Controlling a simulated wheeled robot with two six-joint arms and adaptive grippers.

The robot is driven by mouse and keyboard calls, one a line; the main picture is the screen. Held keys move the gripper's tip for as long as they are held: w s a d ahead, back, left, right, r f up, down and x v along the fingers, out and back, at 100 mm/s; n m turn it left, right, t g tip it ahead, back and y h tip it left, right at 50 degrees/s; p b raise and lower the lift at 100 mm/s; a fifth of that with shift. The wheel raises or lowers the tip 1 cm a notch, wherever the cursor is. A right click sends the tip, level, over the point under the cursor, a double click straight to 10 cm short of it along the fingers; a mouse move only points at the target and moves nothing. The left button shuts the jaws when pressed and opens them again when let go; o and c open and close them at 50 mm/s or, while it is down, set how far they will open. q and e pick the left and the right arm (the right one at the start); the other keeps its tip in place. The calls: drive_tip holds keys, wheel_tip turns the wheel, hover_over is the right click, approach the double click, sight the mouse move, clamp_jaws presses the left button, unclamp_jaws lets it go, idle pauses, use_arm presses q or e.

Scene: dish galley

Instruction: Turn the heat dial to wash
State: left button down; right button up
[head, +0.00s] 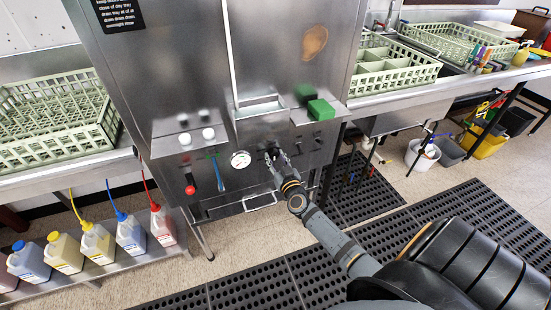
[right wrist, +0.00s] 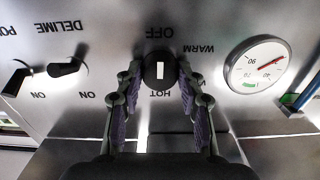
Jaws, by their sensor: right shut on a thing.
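The black heat dial (right wrist: 160,70) is on the steel front panel of the machine, held between both fingers of my right gripper (right wrist: 160,78) in the right wrist view. Its white mark stands upright in that view, in line with the OFF and HOT labels; I cannot tell which end points. OFF is above it, WARM at upper right and HOT below. Another label to the right is mostly hidden by a finger. In the head view my right gripper (head: 274,157) reaches the panel and mostly hides the dial. My left gripper is not in view.
A round gauge (head: 240,159) is left of the dial in the head view. Two black switches (right wrist: 68,68) marked DELIME and partly POWER are nearby. A red-knobbed lever (head: 190,188), a blue handle (head: 218,172), a green block (head: 321,109) and a low bar handle (head: 259,202) surround the panel.

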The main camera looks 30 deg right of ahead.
drive_tip(key=m+p, duration=0.1)
drive_tip(key=m, duration=1)
drive_tip(key=shift+m, duration=0.3)
drive_tip(key=m, duration=0.5)
drive_tip(key=shift+f, duration=0.1)
drive_tip(key=m+b, duration=0.1)
drive_tip(key=m, duration=0.5)
drive_tip(key=shift+m, duration=0.4)
drive_tip(key=o, duration=1.2)
